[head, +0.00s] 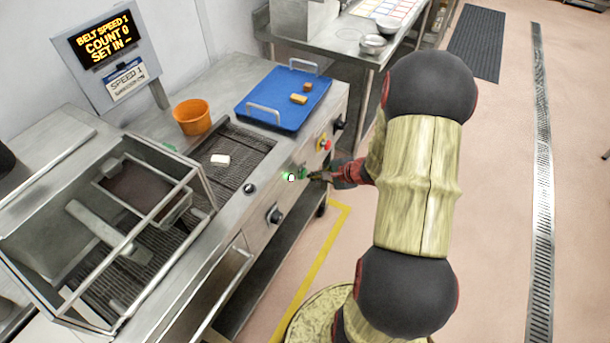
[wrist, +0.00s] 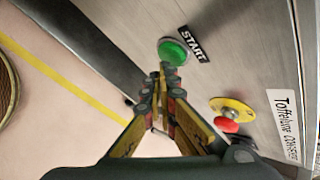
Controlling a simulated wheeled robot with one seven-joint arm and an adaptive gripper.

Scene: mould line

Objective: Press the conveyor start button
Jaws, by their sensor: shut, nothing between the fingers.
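The start button is a round green button (wrist: 174,50) on the steel front panel, with a black START label (wrist: 194,43) beside it in the wrist view. My gripper (wrist: 167,72) has its fingers together and empty, tips right at the button's lower edge and overlapping it in the picture. I cannot tell whether they touch it. In the head view my gripper (head: 314,177) is at the conveyor's front panel, near a green spot (head: 303,171) and a green-and-white spot (head: 290,177); which is the button is too small to tell.
A red stop button on a yellow base (wrist: 229,115) sits nearby on the panel. A black knob (head: 274,215) is lower left. The conveyor belt (head: 240,150) carries a white block (head: 220,160). A display (head: 101,37) reads belt speed 1, count 0. Floor to the right is clear.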

